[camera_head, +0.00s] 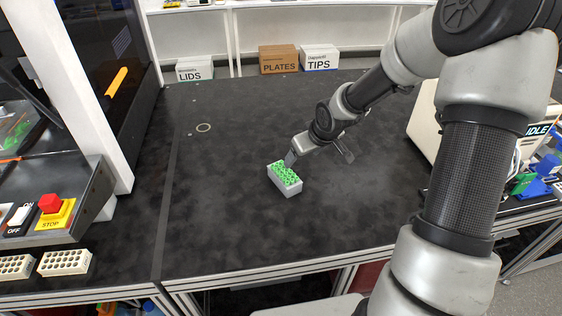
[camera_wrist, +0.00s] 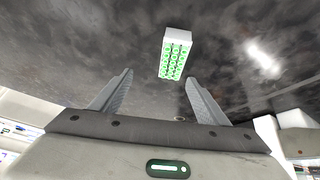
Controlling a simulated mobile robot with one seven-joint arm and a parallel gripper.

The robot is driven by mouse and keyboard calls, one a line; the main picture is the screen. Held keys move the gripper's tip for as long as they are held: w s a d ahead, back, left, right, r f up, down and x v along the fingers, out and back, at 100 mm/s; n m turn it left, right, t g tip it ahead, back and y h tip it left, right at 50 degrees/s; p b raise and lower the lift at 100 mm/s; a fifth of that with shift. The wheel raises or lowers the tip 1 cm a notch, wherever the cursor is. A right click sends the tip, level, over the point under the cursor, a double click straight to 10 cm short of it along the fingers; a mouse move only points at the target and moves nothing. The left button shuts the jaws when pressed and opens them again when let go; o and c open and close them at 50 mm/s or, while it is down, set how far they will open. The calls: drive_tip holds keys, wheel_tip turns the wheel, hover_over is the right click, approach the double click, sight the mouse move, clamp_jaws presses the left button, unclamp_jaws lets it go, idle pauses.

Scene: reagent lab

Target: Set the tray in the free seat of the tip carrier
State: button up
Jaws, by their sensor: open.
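A small white tray with green tips in its top (camera_head: 285,190) sits on the black bench near the middle. In the wrist view the tray (camera_wrist: 178,38) lies beyond my two fingertips, a little right of centre. My gripper (camera_head: 291,158) is at the tray's back edge in the head view; I cannot tell whether it touches. In the wrist view my gripper (camera_wrist: 158,77) is open with nothing between its fingers. I cannot make out the tip carrier or its free seat for certain.
Two white racks with holes (camera_head: 65,262) stand at front left, by a red stop button (camera_head: 50,203). Blue and green items (camera_head: 540,178) lie at the right beside a beige device (camera_head: 425,125). Boxes marked LIDS, PLATES (camera_head: 278,60) and TIPS stand at the back. Bench around the tray is clear.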

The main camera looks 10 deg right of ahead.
wheel_tip(320, 180, up, 3)
drive_tip(key=a+g+p, duration=0.1)
drive_tip(key=p, duration=0.1)
drive_tip(key=b, duration=0.2)
approach(285, 175)
drive_tip(key=shift+g, duration=0.4)
drive_tip(key=x, duration=0.5)
drive_tip(key=shift+w+d, duration=0.2)
drive_tip(key=shift+w, duration=0.2)
drive_tip(key=x, duration=0.5)
drive_tip(key=shift+a+p, duration=0.2)
drive_tip(key=shift+p, duration=0.15)
drive_tip(key=c, duration=1.2)
